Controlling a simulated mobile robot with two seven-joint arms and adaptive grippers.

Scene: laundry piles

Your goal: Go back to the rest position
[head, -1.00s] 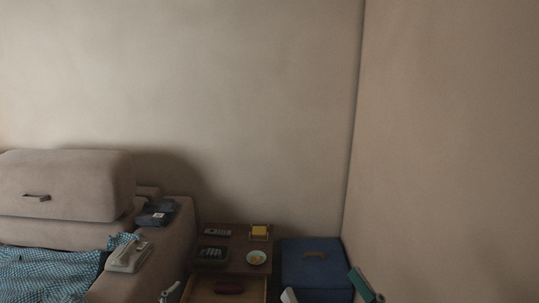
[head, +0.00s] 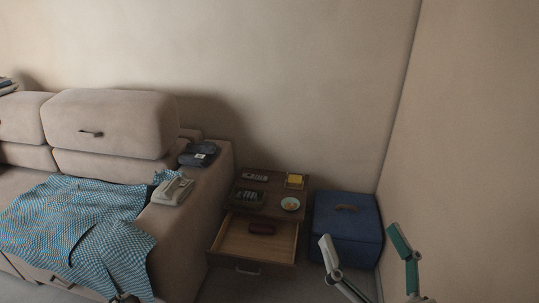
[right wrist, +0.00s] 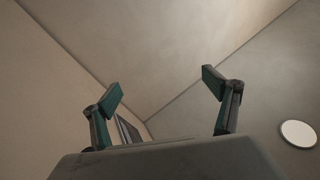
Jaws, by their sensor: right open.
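My right gripper (head: 361,236) is in the lower right of the head view, with one pale and one green finger set wide apart. It is open and empty, in front of the blue box seat. The right wrist view shows the same two fingers (right wrist: 162,88) spread, with nothing between them, against bare walls and ceiling. Of my left gripper (head: 122,297) only a small tip shows at the bottom edge, over the front of the sofa. Its jaws are hidden.
A beige sofa (head: 190,236) with a blue checked cloth (head: 75,225) stands left. A blue box seat (head: 345,225) stands by the right wall. A round white disc (right wrist: 298,133) shows in the right wrist view.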

